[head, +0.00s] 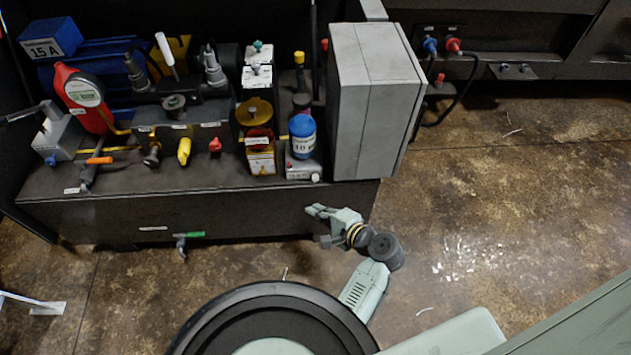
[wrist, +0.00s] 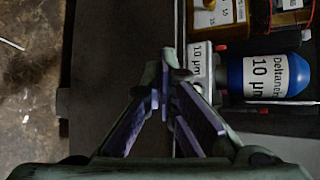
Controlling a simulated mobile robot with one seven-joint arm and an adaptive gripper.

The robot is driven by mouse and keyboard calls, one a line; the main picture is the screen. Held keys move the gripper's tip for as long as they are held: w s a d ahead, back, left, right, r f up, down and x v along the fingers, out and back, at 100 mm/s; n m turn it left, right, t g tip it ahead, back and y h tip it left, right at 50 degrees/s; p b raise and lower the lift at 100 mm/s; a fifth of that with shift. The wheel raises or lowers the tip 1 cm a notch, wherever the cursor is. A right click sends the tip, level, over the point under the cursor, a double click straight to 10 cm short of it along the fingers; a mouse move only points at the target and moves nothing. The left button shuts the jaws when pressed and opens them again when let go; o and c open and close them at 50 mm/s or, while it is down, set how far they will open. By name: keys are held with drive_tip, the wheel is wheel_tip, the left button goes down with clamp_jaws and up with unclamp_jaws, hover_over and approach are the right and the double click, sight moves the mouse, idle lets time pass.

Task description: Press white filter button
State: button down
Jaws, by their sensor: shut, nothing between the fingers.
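The filter unit has a blue canister (head: 303,138) labelled 10 µm on a pale block (head: 300,168) near the bench's front edge. A small white button (head: 316,178) shows at the block's lower front right. In the wrist view, the blue canister (wrist: 272,76) lies right of my fingers, and the pale block (wrist: 200,62) with its 10 µm label is just beyond and right of the fingertips. My gripper (head: 313,211) is shut and empty, in front of the bench below the block. Its fingertips meet in the wrist view (wrist: 172,75). There the fingers may hide the button; contact cannot be told.
A large grey box (head: 373,95) stands right of the filter. A yellow-lidded unit (head: 258,118) stands left of it. A green-handled tap (head: 185,238) sticks out of the bench front (head: 90,220). The floor (head: 500,200) at the right is mostly clear.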

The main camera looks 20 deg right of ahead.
sight(315, 178)
drive_tip(key=w+d+b, duration=0.1)
drive_tip(key=w, duration=0.5)
drive_tip(key=shift+w+d, duration=0.15)
drive_tip(key=shift+d, duration=0.25)
idle(1.1)
drive_tip(key=shift+w+d, duration=0.1)
drive_tip(key=shift+w, duration=0.3)
drive_tip(key=shift+w+d, duration=0.15)
drive_tip(key=shift+w, duration=0.25)
idle(0.5)
idle(0.4)
drive_tip(key=shift+s+a+p, duration=0.25)
drive_tip(key=shift+s+p, duration=0.35)
drive_tip(key=shift+s, duration=0.25)
